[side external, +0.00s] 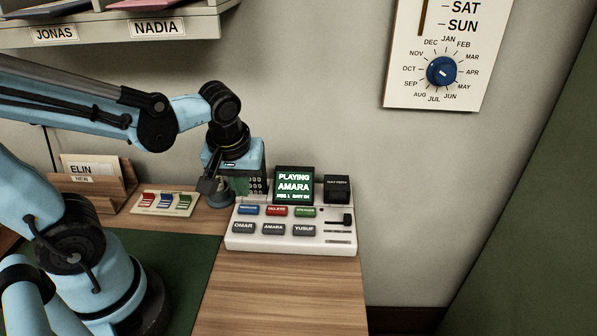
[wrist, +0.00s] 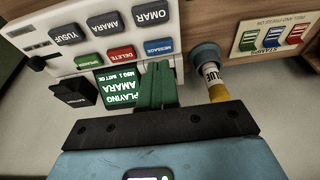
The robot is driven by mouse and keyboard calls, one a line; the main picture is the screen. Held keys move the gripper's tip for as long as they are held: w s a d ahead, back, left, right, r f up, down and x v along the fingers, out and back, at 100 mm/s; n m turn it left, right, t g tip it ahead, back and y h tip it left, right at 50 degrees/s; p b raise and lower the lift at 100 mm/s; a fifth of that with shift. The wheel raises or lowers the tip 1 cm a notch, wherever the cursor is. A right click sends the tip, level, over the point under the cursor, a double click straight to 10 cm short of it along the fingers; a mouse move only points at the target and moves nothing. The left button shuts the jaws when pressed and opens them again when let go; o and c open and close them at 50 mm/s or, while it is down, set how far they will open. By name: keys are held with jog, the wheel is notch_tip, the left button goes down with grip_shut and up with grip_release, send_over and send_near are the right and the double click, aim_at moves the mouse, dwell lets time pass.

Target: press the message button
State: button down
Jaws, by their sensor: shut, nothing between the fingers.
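The white message machine (side external: 285,243) sits on the wooden bench. Its blue MESSAGE button (side external: 248,210) is at the left of the upper row, and it shows in the wrist view (wrist: 158,47). Red DELETE (side external: 277,211) and green SPEAKER (side external: 305,211) buttons are beside it. The raised screen (side external: 294,186) is lit green and reads PLAYING AMARA, with a small line starting MSG 1 below. My gripper (wrist: 161,70) is shut and empty. Its green fingertips are close to the MESSAGE button on the screen side; I cannot tell if they touch the machine.
Grey OMAR, AMARA and YUSUF keys (side external: 273,229) form the lower row. A board with red, blue and green tabs (side external: 164,202) and a card rack (side external: 91,187) are to the left. The bench front is clear.

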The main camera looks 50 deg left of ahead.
jog(key=shift+s+d+r, duration=0.1)
jog(key=shift+s+r, duration=0.1)
jog(key=shift+r, duration=0.5)
dwell(0.3)
jog(key=d+r+m+t, duration=0.1)
jog(key=m, duration=0.2)
jog(key=w+d+r+m+t+h, duration=0.1)
jog(key=m+t, duration=0.1)
jog(key=m, duration=0.1)
jog(key=w+d+r+m+t+h, duration=0.1)
jog(key=m+t, duration=0.1)
jog(key=m, duration=0.1)
jog(key=shift+d, duration=0.1)
